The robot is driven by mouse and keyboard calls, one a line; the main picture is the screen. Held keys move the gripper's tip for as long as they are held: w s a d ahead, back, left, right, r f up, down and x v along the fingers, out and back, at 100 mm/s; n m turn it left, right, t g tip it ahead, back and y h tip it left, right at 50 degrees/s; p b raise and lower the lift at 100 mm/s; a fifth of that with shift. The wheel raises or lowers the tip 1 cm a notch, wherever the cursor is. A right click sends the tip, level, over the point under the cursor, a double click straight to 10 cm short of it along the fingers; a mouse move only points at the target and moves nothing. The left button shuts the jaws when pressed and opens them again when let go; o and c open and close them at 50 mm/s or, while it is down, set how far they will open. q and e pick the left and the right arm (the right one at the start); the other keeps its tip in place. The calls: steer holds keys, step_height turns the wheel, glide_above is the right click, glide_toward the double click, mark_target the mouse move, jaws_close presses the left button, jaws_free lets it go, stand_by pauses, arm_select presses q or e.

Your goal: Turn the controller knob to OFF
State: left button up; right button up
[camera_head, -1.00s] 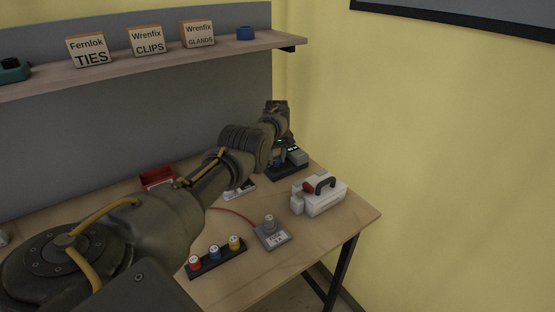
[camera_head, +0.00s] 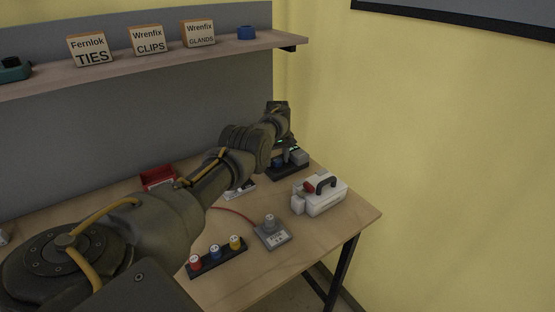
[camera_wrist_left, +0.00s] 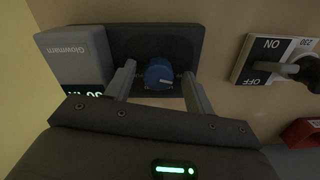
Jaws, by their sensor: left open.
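The controller has a dark base (camera_wrist_left: 193,43) with a grey box labelled Glowmarn (camera_wrist_left: 75,56) on its left in the left wrist view. A round blue knob (camera_wrist_left: 158,74) with a pale pointer mark stands on the base. The pointer lies roughly sideways, toward the right. My left gripper (camera_wrist_left: 157,80) is open, one finger on each side of the knob; whether either touches it I cannot tell. In the head view the controller (camera_head: 290,170) sits at the back right of the table, with my left gripper (camera_head: 284,146) over it. My right gripper is not in view.
An ON/OFF switch plate (camera_wrist_left: 268,62) with a lever is right of the controller in the wrist view. A white case (camera_head: 321,198), a grey knob box (camera_head: 272,237), a strip of coloured knobs (camera_head: 216,262) and a red bin (camera_head: 158,178) are on the table (camera_head: 330,235).

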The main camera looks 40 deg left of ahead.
mark_target(278, 160)
arm_select(q)
steer(key=shift+r, duration=0.1)
steer(key=shift+r, duration=0.35)
step_height(278, 160, up, 10)
steer(key=p, duration=0.1)
steer(key=shift+d+f, duration=0.1)
steer(key=shift+f, duration=0.05)
stand_by(0.4)
